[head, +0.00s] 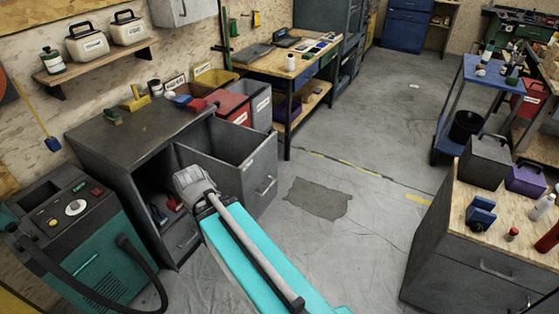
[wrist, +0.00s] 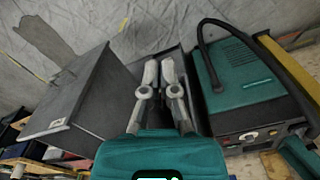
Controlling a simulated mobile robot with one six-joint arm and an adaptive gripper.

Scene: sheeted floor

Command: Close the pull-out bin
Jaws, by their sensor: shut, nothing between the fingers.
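The pull-out bin (head: 262,172) stands open, extending from the right part of a dark grey cabinet (head: 125,142). It is a deep, open-topped grey box with a handle (head: 267,187) on its front, and its visible inside looks empty. My gripper (head: 186,174) is at the left side of the bin, in front of the cabinet's open compartment. In the wrist view my gripper (wrist: 160,65) is shut and empty. A grey panel left of the fingers there looks like the bin (wrist: 80,95). I cannot tell whether the fingers touch it.
A teal machine (head: 75,235) with a black hose stands left of the cabinet. A workbench (head: 295,68) is behind the bin. A grey cabinet with a wooden top (head: 470,235) stands at the right. Open floor (head: 345,235) lies right of the bin, with a dark patch.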

